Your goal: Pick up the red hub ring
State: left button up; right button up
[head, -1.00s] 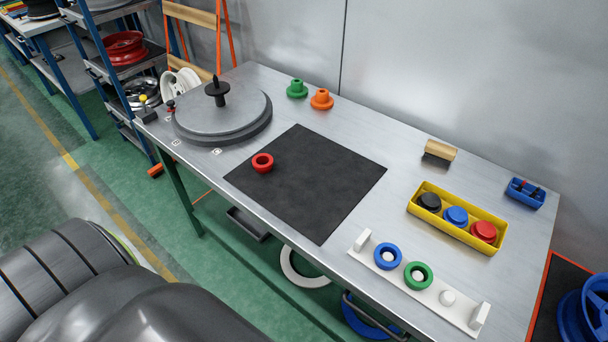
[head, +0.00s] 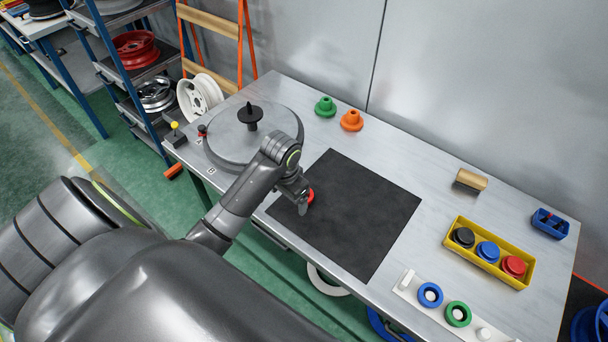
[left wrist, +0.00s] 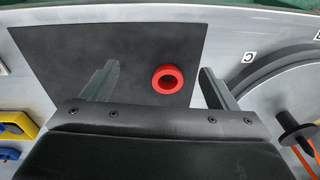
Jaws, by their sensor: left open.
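The red hub ring (head: 310,196) lies on the black mat (head: 362,222) near its left edge in the head view, partly hidden by my left gripper (head: 303,204). My left gripper (left wrist: 160,86) is open there, one finger on each side of the ring. The ring sits between the fingers' lines, closer to the right finger, and neither finger appears to touch it. My right gripper is in neither view.
A round grey turntable with a black spindle (head: 250,115) stands left of the mat. Green (head: 325,107) and orange (head: 351,121) flanged pieces stand behind it. A yellow tray (head: 457,251) with caps and a white rack (head: 408,285) with blue and green rings are at the right.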

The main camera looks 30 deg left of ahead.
pick_arm(q)
jog(key=w+a+r+g, duration=0.1)
jog(key=w+a+r, duration=0.1)
jog(key=w+r, duration=0.55)
jog(key=f+b, duration=0.4)
jog(key=w+f+b, duration=0.1)
jog(key=f+b, duration=0.3)
jog(key=f, duration=0.1)
jog(key=f+b, duration=0.4)
jog(key=shift+w+d+f+b, duration=0.15)
jog(key=shift+w+f+b, duration=0.2)
jog(key=shift+f+b, duration=0.05)
jog(key=shift+s+d+f, duration=0.1)
jog(key=shift+f, duration=1.05)
jog(key=shift+s+f, duration=0.1)
jog(key=shift+f, duration=1)
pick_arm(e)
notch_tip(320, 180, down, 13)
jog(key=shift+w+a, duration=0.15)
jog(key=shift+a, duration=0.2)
pick_arm(q)
jog(key=shift+c, duration=0.4)
jog(key=c, duration=1)
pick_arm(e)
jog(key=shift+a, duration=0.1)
